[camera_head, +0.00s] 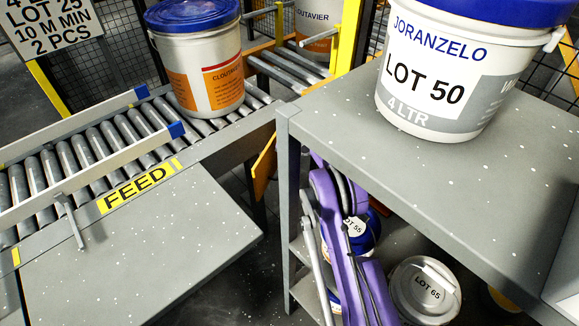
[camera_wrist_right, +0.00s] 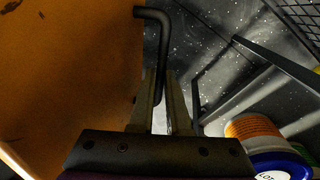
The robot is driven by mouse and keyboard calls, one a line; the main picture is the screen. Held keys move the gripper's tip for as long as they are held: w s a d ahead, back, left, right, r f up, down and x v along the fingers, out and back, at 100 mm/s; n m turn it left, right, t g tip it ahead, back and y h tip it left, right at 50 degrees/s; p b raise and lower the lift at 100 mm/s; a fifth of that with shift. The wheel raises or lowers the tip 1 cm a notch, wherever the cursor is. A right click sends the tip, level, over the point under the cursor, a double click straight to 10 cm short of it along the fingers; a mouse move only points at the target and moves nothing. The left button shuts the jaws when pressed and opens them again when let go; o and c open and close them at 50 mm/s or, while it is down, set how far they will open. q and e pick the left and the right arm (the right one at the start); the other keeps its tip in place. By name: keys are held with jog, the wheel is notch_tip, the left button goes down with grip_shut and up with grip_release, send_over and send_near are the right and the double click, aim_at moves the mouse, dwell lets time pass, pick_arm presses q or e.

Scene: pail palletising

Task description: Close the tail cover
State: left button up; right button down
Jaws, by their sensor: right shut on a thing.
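The tail cover appears to be the orange panel (camera_wrist_right: 65,70) that fills the left of the right wrist view. A bent dark bar handle (camera_wrist_right: 155,14) stands along its edge. My right gripper (camera_wrist_right: 161,82) is shut on this handle, with one finger on each side of it. In the head view a narrow orange edge (camera_head: 264,160), probably the same cover, shows below the end of the feed conveyor (camera_head: 113,142). It appears tilted. The right gripper is hidden in the head view, and my left gripper is in neither view.
A grey table (camera_head: 490,180) with a LOT 50 pail (camera_head: 440,85) stands to the right. Pails, including LOT 65 (camera_head: 425,290), sit on its lower shelf near my purple arm. A blue-lidded pail (camera_head: 198,60) stands on the rollers. A grey plate (camera_head: 150,250) lies in front of the conveyor.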

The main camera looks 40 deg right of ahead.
jog(key=c, duration=0.9)
grip_release()
jog(key=shift+r, duration=0.1)
jog(key=r, duration=0.3)
jog(key=s+r, duration=0.1)
jog(key=r, duration=0.3)
jog(key=d+r+p, duration=0.1)
jog(key=r, duration=0.2)
jog(key=shift+s+r, duration=0.25)
jog(key=shift+s, duration=0.1)
